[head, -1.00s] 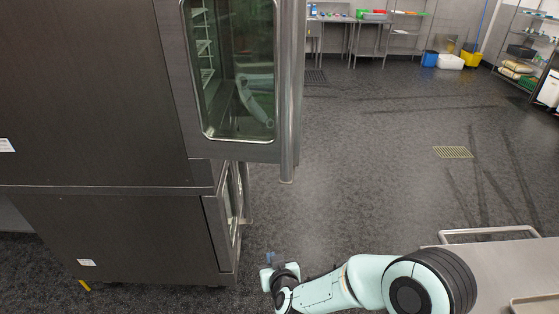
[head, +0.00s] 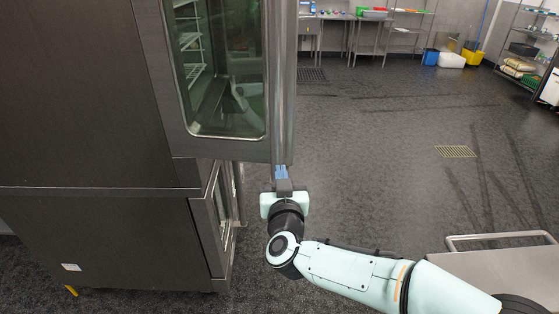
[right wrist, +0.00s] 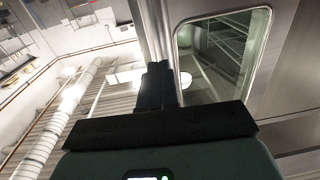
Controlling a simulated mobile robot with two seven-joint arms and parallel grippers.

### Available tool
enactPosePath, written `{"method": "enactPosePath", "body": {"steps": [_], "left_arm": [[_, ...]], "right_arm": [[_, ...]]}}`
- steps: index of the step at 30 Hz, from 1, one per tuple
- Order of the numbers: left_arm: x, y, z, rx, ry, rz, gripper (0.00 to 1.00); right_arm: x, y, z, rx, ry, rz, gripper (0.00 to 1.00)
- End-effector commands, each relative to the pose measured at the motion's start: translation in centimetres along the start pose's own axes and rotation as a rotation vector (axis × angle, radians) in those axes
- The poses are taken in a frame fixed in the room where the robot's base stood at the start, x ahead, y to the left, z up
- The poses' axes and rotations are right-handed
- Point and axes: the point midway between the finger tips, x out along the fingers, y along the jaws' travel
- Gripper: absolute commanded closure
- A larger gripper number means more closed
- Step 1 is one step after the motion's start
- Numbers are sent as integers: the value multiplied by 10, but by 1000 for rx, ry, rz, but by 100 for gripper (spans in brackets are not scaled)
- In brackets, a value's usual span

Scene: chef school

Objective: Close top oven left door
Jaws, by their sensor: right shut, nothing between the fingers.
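The top oven's left door (head: 222,147) stands open in the head view, a steel frame around a glass window, with a vertical bar handle (head: 284,80) on its right edge. My right gripper (head: 282,172) is shut and empty, its fingertips at the lower end of that handle. I cannot tell whether they touch it. In the right wrist view the closed fingers (right wrist: 157,84) point up along the handle (right wrist: 156,30), with the door window (right wrist: 222,55) to the right. My left gripper is not in view.
The lower oven (head: 140,240) stands under the top oven body (head: 80,90). A steel table with a rail (head: 500,262) is at the lower right. Open dark floor (head: 380,150) lies right of the door. Shelves and bins (head: 450,60) are far back.

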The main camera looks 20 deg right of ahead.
Motion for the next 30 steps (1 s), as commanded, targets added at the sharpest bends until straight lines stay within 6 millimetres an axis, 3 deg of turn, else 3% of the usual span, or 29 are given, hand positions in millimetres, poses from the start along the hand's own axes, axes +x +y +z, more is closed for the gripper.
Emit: {"method": "enactPosePath", "body": {"steps": [3, 9, 23, 30], "left_arm": [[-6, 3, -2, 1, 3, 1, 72], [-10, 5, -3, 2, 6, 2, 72], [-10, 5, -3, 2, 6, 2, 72], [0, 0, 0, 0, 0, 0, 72]], "right_arm": [[23, 0, -1, -2, 0, 1, 100], [44, 0, -1, -1, 0, 0, 100], [49, 0, 0, 0, 0, -1, 100], [53, 15, 2, 0, 0, -17, 100]]}}
